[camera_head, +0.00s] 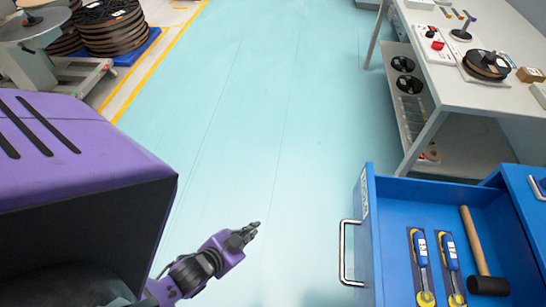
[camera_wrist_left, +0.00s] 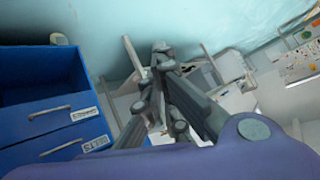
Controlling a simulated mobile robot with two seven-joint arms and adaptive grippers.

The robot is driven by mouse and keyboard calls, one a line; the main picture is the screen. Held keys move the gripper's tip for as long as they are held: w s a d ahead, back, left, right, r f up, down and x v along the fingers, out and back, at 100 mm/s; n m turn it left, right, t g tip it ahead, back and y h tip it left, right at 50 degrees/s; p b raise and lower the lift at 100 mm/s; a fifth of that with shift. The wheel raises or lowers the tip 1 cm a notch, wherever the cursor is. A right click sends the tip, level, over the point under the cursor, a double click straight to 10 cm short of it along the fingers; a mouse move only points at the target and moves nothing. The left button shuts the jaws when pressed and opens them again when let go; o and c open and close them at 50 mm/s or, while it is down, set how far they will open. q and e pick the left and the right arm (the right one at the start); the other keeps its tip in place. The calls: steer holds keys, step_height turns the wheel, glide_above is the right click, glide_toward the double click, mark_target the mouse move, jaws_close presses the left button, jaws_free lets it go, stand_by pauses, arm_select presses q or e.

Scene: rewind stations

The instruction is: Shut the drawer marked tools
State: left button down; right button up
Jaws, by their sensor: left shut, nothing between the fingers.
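A blue drawer (camera_head: 366,245) stands pulled out at the lower right of the head view. Inside lie a wooden-handled mallet and two blue-and-yellow tools. Its silver bar handle (camera_head: 345,252) faces left, toward my left gripper. A white label shows edge-on on its front, too slanted to read. My left gripper (camera_head: 250,232) is shut and empty, left of the handle and apart from it. In the left wrist view the gripper (camera_wrist_left: 161,50) points away from a blue drawer cabinet (camera_wrist_left: 30,130) with labelled fronts at the left. My right gripper is not in view.
A white workbench (camera_head: 440,85) with a lower shelf stands at the upper right, holding a reel and small devices. Stacked reels (camera_head: 110,30) sit on a blue pallet at the upper left. The pale blue floor (camera_head: 270,110) between is clear.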

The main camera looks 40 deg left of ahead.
mark_target(359, 195)
arm_select(q)
steer(key=w+a+r+m+t+b, duration=0.2)
steer(key=w+a+m+t+b, duration=0.15)
steer(key=w+m, duration=0.45)
steer(key=w+d+r+m+t+h+b, duration=0.2)
steer(key=w+r+m+t+h+b, duration=0.15)
steer(key=w+r+m+h, duration=1.15)
steer(key=s+d+f+m+g, duration=0.1)
steer(key=s+d+m+g, duration=0.15)
steer(key=m, duration=0.45)
steer(key=s+d+f+m+g+h, duration=0.1)
steer(key=s+d+m+g, duration=0.2)
steer(key=m, duration=0.4)
steer(key=s+d+f+m+g, duration=0.1)
steer(key=s+m+g, duration=0.25)
steer(key=m, duration=0.45)
steer(key=shift+t, duration=0.3)
steer(key=p+x, duration=0.1)
steer(key=x, duration=0.5)
steer(key=p+x, duration=0.1)
steer(key=x, duration=0.6)
steer(key=shift+s+d+r+p, duration=0.1)
steer(key=shift+s+d+p, duration=0.05)
steer(key=shift+s+p, duration=0.15)
steer(key=shift+w+d, duration=0.1)
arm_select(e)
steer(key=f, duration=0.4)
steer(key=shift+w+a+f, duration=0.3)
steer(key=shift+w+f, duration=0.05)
